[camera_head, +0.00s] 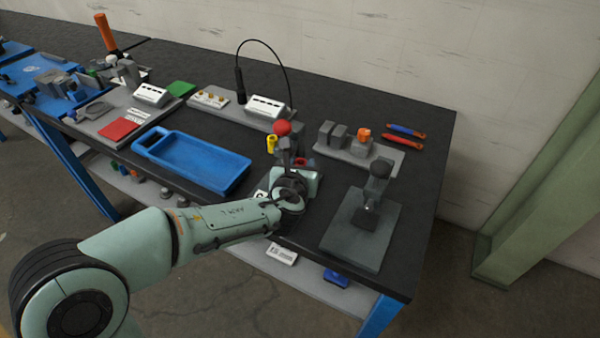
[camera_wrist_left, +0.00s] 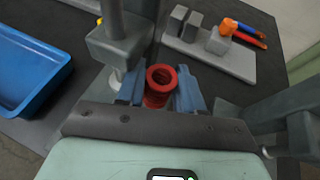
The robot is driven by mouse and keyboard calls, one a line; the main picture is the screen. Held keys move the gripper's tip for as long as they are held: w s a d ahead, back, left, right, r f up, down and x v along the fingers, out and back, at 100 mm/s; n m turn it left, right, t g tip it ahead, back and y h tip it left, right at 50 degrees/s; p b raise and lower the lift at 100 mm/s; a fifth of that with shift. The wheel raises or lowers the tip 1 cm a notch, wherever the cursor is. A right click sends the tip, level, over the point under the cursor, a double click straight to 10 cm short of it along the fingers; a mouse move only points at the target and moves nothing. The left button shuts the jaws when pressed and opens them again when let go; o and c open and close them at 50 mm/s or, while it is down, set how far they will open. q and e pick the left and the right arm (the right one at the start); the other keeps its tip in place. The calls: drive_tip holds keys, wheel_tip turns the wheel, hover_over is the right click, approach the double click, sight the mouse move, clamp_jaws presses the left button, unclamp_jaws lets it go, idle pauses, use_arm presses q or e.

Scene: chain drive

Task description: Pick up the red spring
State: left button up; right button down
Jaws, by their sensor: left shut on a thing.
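The red spring (camera_wrist_left: 160,78) shows in the left wrist view as a short red cylinder with a round hole in its top. It stands between the two blue-grey fingers of my left gripper (camera_wrist_left: 160,92), which is shut on it. In the head view a small part of the red spring (camera_head: 301,162) shows just beyond my left gripper (camera_head: 296,172). My wrist hides the rest. I cannot tell whether the spring touches the table. My right gripper is in neither view.
A press with a red ball knob (camera_head: 282,128) stands close beside my left gripper. A blue tray (camera_head: 190,177) lies left. A grey block fixture (camera_head: 385,158) is behind, and a dark plate with a post (camera_head: 346,238) is at right. Tools (camera_head: 404,142) lie at the back.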

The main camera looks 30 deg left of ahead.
use_arm(q)
drive_tip(key=s+d, duration=0.3)
drive_tip(key=s, duration=0.5)
drive_tip(key=s+d+r, duration=0.1)
drive_tip(key=s+d, duration=0.3)
drive_tip(key=s, duration=0.4)
drive_tip(key=shift+d+r+b, duration=0.15)
drive_tip(key=shift+d+b, duration=0.05)
drive_tip(key=shift+b, duration=0.1)
